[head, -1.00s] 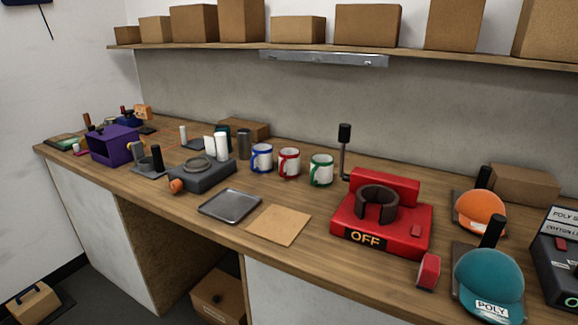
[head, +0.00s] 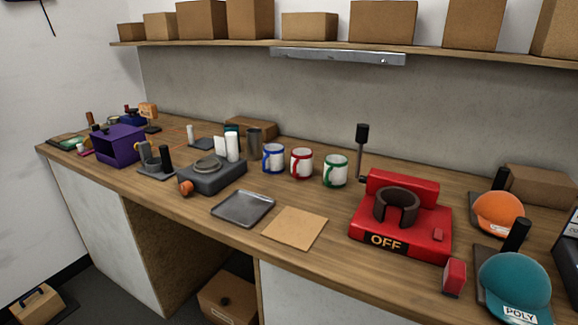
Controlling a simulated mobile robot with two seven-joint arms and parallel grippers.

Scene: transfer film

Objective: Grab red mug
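The red mug (head: 302,163) is white with a red rim and red handle. It stands upright on the wooden counter, in the middle of a row of three mugs. A blue-trimmed mug (head: 273,158) is just to its left and a green-trimmed mug (head: 335,171) just to its right. The red mug's handle faces the front left. Neither of my grippers is in the head view.
A red press marked OFF (head: 405,217) stands right of the mugs. A grey tray (head: 243,208) and a tan square mat (head: 295,229) lie in front of them. A dark grey device (head: 213,176) is to the left. Cardboard boxes line a shelf (head: 230,43) above.

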